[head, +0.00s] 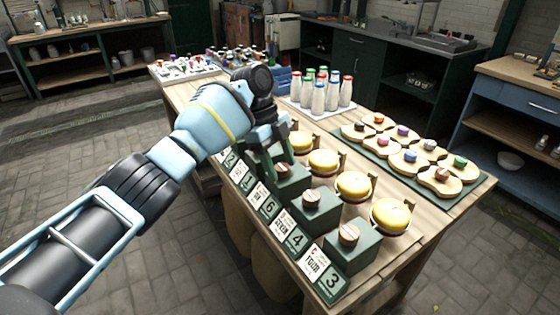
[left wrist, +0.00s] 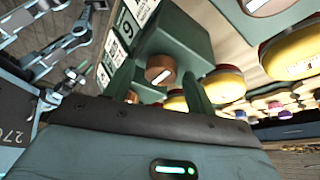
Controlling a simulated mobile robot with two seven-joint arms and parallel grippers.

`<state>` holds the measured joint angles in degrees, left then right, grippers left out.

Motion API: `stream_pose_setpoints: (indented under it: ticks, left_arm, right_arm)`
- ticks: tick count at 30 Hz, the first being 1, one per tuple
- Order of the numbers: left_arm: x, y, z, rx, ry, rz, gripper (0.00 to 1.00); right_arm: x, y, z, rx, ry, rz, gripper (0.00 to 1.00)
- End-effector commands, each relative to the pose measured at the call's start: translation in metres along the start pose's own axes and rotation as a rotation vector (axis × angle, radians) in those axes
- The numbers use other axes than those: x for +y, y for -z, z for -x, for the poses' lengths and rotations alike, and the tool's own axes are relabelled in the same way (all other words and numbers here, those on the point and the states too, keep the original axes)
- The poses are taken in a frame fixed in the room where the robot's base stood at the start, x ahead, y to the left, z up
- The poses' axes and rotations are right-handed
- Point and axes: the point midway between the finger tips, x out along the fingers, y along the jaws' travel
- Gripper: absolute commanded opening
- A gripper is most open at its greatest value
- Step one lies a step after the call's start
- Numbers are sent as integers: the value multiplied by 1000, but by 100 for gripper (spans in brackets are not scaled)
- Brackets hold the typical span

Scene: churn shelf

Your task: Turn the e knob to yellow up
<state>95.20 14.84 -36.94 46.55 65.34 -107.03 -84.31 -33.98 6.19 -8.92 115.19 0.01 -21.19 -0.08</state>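A row of dark green blocks with round wooden knobs runs along the table's near edge. Three knobs show in the head view: a front one (head: 348,234), a middle one (head: 312,198) and one by my left gripper (head: 283,170). My left gripper (head: 278,158) points down at that third block. In the left wrist view its fingers (left wrist: 162,88) are apart, with a knob (left wrist: 160,69) bearing a pale mark between them; contact cannot be told. I cannot read which knob is e, and I see no yellow mark. My right gripper seems to show small at the left (left wrist: 76,76).
Number cards (head: 290,235) front the blocks. Yellow-topped round items (head: 353,186) stand close behind them. Capped bottles (head: 318,94) and a green mat (head: 470,196) with wooden pieces lie further back.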

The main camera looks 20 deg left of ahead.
Motion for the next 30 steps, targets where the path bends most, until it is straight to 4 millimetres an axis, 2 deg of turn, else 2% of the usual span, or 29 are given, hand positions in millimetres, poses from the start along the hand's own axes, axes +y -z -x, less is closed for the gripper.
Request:
stream_pose_setpoints:
  ticks: [8,21,30]
  left_arm:
    - [-1,0,6,0,5,0,56]
    - [-1,0,67,1,3,0,56]
    - [0,0,79,0,1,0,56]
  right_arm:
    - [0,0,0,0,0,-1,36]
    - [-1,-9,-4,-13,1,-4,36]
    - [-1,-8,-5,-12,1,-4,36]
